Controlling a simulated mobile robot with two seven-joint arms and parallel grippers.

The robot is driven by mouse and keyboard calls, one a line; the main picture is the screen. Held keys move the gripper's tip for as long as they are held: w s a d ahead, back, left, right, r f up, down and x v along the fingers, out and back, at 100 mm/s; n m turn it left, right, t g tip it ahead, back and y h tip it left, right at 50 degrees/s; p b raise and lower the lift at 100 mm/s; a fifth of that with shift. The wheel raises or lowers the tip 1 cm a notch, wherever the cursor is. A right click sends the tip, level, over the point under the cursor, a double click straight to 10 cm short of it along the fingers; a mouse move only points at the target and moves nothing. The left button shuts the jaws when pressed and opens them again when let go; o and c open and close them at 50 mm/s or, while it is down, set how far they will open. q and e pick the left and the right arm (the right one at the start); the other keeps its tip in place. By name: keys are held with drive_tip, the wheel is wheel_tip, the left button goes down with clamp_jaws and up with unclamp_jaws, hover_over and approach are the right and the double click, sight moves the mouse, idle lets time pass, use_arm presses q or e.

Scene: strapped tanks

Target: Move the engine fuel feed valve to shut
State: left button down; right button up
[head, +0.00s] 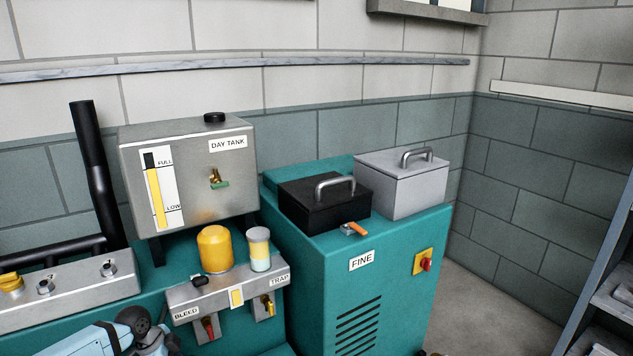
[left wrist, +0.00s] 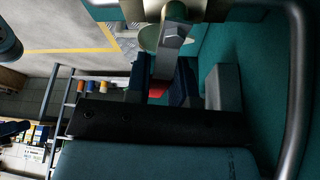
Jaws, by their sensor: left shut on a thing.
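My left gripper (left wrist: 160,82) is shut on a red handle (left wrist: 157,92) below a grey metal fitting (left wrist: 171,48), in the left wrist view. Most of the handle is hidden between the fingers. In the head view my left wrist shows at the bottom edge, left of the BLEED label, with its fingertips out of sight. No label I can read names the engine fuel feed valve. A red-handled valve (head: 210,328) hangs under BLEED and a yellow-handled valve (head: 268,305) under TRAP. My right gripper is not in view.
A yellow filter bowl (head: 215,248) and a clear one (head: 259,249) stand on the metal bracket. The teal cabinet (head: 405,262) carries a black box (head: 318,207), a grey box (head: 402,188), an orange handle (head: 354,230) and a red switch (head: 425,264). Open floor lies to its right.

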use_arm(q)
drive_tip(key=shift+w+a+r+n+p, duration=0.25)
drive_tip(key=shift+n+p, duration=0.45)
drive_tip(key=shift+p, duration=0.35)
drive_tip(key=shift+w+d+f+n+t, duration=0.1)
drive_tip(key=shift+w+f+n+t, duration=0.05)
drive_tip(key=shift+f+n+t, duration=0.15)
drive_tip(key=shift+r+p, duration=0.1)
drive_tip(key=shift+p, duration=0.2)
drive_tip(key=c, duration=0.9)
unclamp_jaws()
